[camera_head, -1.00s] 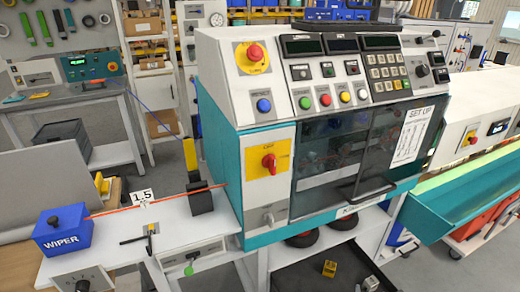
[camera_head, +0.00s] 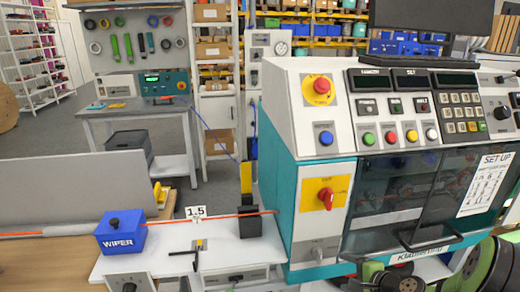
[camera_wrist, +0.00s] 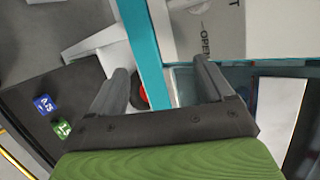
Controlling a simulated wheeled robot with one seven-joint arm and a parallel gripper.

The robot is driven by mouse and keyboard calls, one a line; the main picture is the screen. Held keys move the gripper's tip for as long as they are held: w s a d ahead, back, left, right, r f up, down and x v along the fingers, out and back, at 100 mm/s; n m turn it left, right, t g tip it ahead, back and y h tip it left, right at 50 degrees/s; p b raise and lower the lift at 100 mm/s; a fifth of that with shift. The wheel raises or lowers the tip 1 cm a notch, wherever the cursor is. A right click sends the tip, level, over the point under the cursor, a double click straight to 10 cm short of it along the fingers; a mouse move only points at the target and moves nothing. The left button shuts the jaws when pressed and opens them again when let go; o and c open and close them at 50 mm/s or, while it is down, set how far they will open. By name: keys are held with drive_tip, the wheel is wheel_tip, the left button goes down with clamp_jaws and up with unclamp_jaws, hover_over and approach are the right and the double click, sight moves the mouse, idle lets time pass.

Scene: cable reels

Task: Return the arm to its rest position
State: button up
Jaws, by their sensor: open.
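My gripper (camera_wrist: 163,72) shows in the wrist view with its two dark fingers apart and nothing between them. Past the fingers are a teal upright strip, white panels and a red-and-black round thing, partly hidden. Green and dark rounded parts of my arm (camera_head: 490,268) show at the lower right of the head view, in front of the machine's lower front. My gripper's fingers cannot be made out there.
The teal and white machine (camera_head: 300,185) stands close at the right. Left of it, a white bench (camera_head: 165,262) carries a blue WIPER box (camera_head: 121,233) and an orange cable (camera_head: 160,219). In the wrist view, a dark tray (camera_wrist: 60,85) holds blue and green tags.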

drive_tip(key=s+a+r+n+g+h, duration=0.2)
drive_tip(key=s+a+r+n+g, duration=0.2)
drive_tip(key=s+a+r+n, duration=0.65)
drive_tip(key=s+a+r+n+h, duration=0.1)
drive_tip(key=s+r+n, duration=0.2)
drive_tip(key=s, duration=0.5)
drive_tip(key=s+a+r+n+h, duration=0.1)
drive_tip(key=s+a+r+n, duration=0.1)
drive_tip(key=s, duration=0.6)
wheel_tip(320, 180, up, 2)
drive_tip(key=shift+s+r+n+g, duration=0.2)
drive_tip(key=shift+s+n+g, duration=0.15)
drive_tip(key=shift+n+g, duration=0.1)
drive_tip(key=shift+d, duration=0.1)
